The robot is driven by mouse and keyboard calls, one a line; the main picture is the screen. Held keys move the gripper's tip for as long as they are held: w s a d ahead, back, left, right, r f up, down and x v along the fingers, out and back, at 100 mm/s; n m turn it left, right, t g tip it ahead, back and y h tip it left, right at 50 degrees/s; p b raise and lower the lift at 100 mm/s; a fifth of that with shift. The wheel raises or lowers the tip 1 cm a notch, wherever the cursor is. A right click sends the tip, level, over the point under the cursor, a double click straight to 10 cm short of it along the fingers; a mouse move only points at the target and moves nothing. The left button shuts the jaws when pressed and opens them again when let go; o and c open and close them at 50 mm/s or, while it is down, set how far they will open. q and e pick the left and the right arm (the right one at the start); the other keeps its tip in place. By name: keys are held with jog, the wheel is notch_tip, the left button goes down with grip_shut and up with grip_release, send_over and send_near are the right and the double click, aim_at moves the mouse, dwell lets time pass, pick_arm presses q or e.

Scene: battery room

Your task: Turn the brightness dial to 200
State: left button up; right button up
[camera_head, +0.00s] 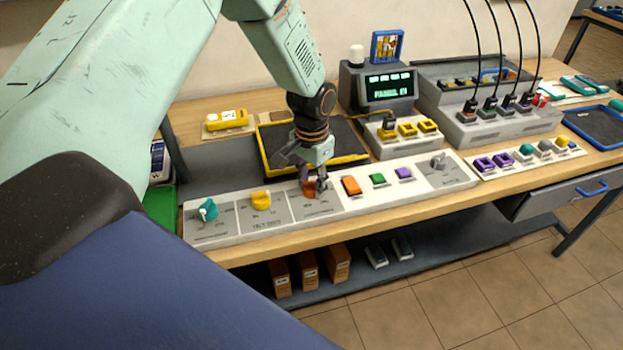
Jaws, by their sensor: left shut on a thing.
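A long white control panel (275,228) lies along the front of the table. A teal dial (208,210), a yellow dial (261,200) and an orange-red dial (309,188) sit on its grey plates from left to right. A grey dial (438,161) sits at its right end. My left gripper (314,184) points down over the orange-red dial and is shut on it, hiding much of it. The labels and scale marks are too small to read, so I cannot tell which dial is for brightness or its setting. My right gripper is not in view.
Orange (351,185), green (377,179) and purple (404,173) buttons sit just right of my gripper. A yellow-rimmed dark tray (264,161) lies behind it. A display box (388,87) and a grey unit with cables (500,127) stand further back.

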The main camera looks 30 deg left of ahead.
aim_at(312, 183)
pick_arm(q)
jog(key=m+p, duration=0.1)
jog(key=m, duration=0.3)
jog(key=shift+s+m, duration=0.1)
jog(key=shift+m, duration=0.2)
jog(key=m, duration=0.4)
jog(key=shift+f, duration=0.1)
jog(key=shift+m, duration=0.3)
jog(key=o, duration=1.2)
notch_tip(312, 183, up, 12)
jog(key=shift+r, duration=0.1)
